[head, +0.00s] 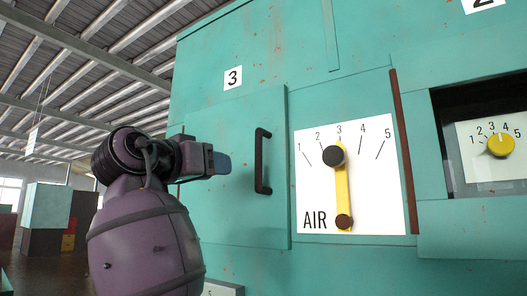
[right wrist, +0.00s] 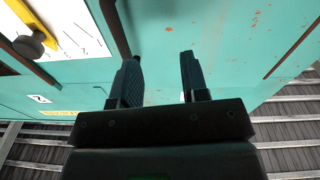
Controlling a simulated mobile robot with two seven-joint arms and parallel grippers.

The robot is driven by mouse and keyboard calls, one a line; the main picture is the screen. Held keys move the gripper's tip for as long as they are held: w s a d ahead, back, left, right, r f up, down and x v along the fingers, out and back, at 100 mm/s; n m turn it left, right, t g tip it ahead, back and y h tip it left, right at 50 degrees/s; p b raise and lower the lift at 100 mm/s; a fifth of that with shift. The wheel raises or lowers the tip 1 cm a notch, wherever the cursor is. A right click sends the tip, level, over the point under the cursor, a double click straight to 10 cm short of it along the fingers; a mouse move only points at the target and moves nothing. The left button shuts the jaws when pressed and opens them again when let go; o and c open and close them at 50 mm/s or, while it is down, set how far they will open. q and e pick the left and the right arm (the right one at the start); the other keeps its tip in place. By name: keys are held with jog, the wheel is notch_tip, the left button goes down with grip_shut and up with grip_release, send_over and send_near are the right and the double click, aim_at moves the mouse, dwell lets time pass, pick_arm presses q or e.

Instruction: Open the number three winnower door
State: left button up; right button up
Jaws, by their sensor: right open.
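The number three winnower door (head: 225,120) is a teal panel in the head view, under a white sign (head: 233,78) reading 3. It looks shut. Its black upright bar handle (head: 262,162) is near the door's right edge. My right gripper (head: 226,163) is left of the handle, in front of the door and apart from the handle. In the right wrist view its two fingers (right wrist: 160,60) are spread with nothing between them. A dark bar, which looks like the handle (right wrist: 114,25), runs just left of the fingers there. My left gripper is not in view.
Right of the door is a white AIR scale (head: 312,190) with a yellow lever (head: 342,185) pointing near 3. Farther right is a recessed panel with a yellow knob (head: 500,144). Stacked boxes (head: 48,207) stand far back on the left.

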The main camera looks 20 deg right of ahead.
aim_at(256, 154)
jog(key=s+r+m+g, duration=0.3)
jog(key=s, duration=0.2)
jog(key=shift+h, duration=0.3)
jog(key=p+x, duration=0.1)
jog(key=x, duration=0.4)
jog(key=p+x, duration=0.1)
jog(key=x, duration=0.4)
jog(key=shift+w+d+r+p, duration=0.15)
jog(key=shift+w+p, duration=0.2)
jog(key=shift+c, duration=0.3)
grip_shut()
